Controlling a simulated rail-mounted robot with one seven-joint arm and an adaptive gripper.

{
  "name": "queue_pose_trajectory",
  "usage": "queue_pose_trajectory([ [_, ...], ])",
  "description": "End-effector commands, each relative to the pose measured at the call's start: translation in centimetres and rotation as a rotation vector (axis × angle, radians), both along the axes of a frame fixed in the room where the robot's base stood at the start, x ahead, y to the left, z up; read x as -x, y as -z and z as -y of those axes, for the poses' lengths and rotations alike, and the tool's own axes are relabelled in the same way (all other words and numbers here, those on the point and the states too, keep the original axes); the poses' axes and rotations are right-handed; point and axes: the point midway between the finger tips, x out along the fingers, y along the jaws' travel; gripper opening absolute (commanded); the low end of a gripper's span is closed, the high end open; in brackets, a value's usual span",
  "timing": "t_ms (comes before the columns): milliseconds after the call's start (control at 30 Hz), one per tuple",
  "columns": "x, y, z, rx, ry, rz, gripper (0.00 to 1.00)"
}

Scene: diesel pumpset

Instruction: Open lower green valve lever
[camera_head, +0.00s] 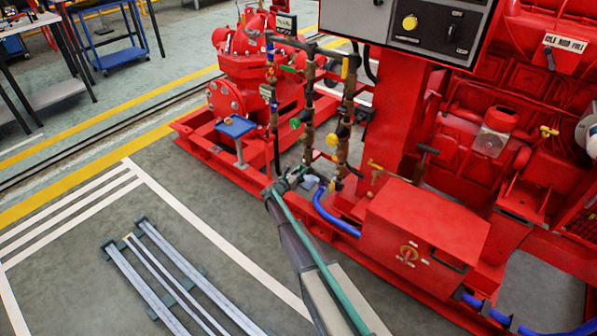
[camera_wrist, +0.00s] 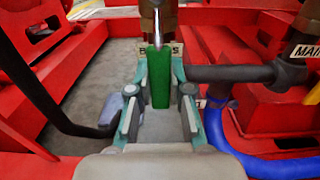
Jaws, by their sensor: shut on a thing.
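The lower green valve lever (camera_wrist: 159,80) stands between my two fingers in the wrist view, below a brass valve body (camera_wrist: 160,22). My gripper (camera_wrist: 160,88) is shut on this lever near the fingertips. In the head view my gripper (camera_head: 287,183) is at the low end of the vertical pipe stack, and it hides the lever there. A label behind the lever is partly covered by it and by the fingers.
Another green handle (camera_head: 295,123) and a yellow handle (camera_head: 343,132) sit higher on the pipes. A dark pipe (camera_wrist: 230,73) and a blue hose (camera_wrist: 265,165) run close on the right.

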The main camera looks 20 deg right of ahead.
Motion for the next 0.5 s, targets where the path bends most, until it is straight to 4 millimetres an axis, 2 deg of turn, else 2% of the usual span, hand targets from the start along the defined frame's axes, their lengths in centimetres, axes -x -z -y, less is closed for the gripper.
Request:
queue_pose_trajectory([
  [100,0.17,0.05,-0.04,0.004,0.001,-0.004,0.00],
  [133,0.17,0.05,-0.04,0.004,0.001,-0.004,0.24],
  [267,0.15,0.03,-0.02,0.002,0.002,-0.002,0.45],
  [500,0.08,0.01,-0.01,0.001,0.001,-0.001,0.46],
])
